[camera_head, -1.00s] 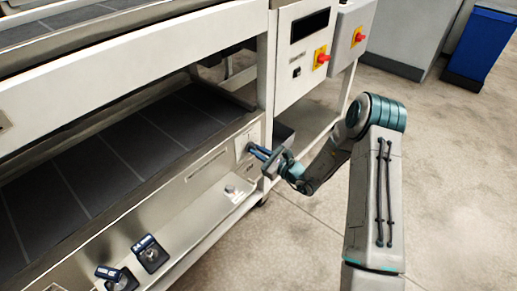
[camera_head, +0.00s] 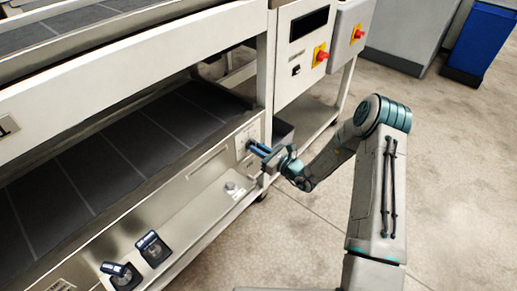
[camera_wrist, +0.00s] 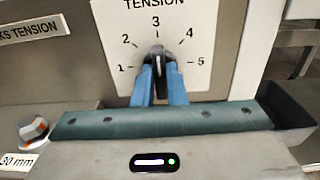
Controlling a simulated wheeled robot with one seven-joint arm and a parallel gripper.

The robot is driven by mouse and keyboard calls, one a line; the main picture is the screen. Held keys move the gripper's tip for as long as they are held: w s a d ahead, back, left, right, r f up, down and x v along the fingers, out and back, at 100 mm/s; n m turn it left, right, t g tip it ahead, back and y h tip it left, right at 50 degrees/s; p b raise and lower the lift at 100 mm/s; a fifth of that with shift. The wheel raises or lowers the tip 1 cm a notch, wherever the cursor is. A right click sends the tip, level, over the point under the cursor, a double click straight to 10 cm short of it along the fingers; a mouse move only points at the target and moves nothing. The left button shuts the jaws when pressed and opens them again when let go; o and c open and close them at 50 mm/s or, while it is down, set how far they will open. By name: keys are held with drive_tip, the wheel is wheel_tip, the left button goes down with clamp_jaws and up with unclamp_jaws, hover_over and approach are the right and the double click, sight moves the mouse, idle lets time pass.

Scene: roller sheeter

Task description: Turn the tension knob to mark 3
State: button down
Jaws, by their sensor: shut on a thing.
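The tension knob (camera_wrist: 157,53) is a black knob on a white dial plate (camera_wrist: 197,15) marked 1 to 5 under the word TENSION. In the wrist view its light pointer line stands upright, towards mark 3. My gripper (camera_wrist: 158,68) has its two blue fingers shut on the knob, one on each side, hiding its lower part. In the head view my gripper (camera_head: 256,148) reaches the dial plate (camera_head: 246,139) at the right end of the machine's side panel; the knob is hidden there by the fingers.
A small round knob (camera_wrist: 35,130) is at the left in the wrist view. Two labelled controls (camera_head: 153,248) sit on the lower ledge. A control box with a red button (camera_head: 321,56) stands above right. The floor (camera_head: 300,240) in front is clear.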

drive_tip(key=c, duration=1.5)
unclamp_jaws()
drive_tip(key=shift+o, duration=0.2)
drive_tip(key=shift+d, duration=0.1)
drive_tip(key=p+v, duration=0.2)
drive_tip(key=v, duration=1.1)
drive_tip(key=shift+s+d+p, duration=0.25)
drive_tip(key=shift+p, duration=0.1)
drive_tip(key=s+a+r+n+g+h+p, duration=0.15)
drive_tip(key=s+r+n+g+p, duration=0.3)
drive_tip(key=r, duration=0.45)
drive_tip(key=s+a+r+n+g+p, duration=0.2)
drive_tip(key=s+r+n+g+p, duration=0.15)
drive_tip(key=s+r+n, duration=0.35)
drive_tip(key=s+a+r+n+g+h+p, duration=0.1)
drive_tip(key=s+a+r+n+g+p, duration=0.2)
drive_tip(key=r, duration=0.7)
drive_tip(key=s+d+r+n+t+h+p, duration=0.1)
drive_tip(key=s+d+r+n+h+p, duration=0.2)
drive_tip(key=r, duration=0.5)
drive_tip(key=s+d+r+n+t+h+p, duration=0.1)
drive_tip(key=s+d+r+n+h+p, duration=0.3)
drive_tip(key=d+r+p, duration=0.2)
drive_tip(key=s+d+r+n+h+p, duration=0.3)
drive_tip(key=d+r+n+h+p, duration=0.1)
drive_tip(key=r, duration=0.6)
drive_tip(key=shift+s+d+t+h, duration=0.15)
drive_tip(key=shift+s+t+h, duration=0.15)
drive_tip(key=shift+t+h, duration=0.1)
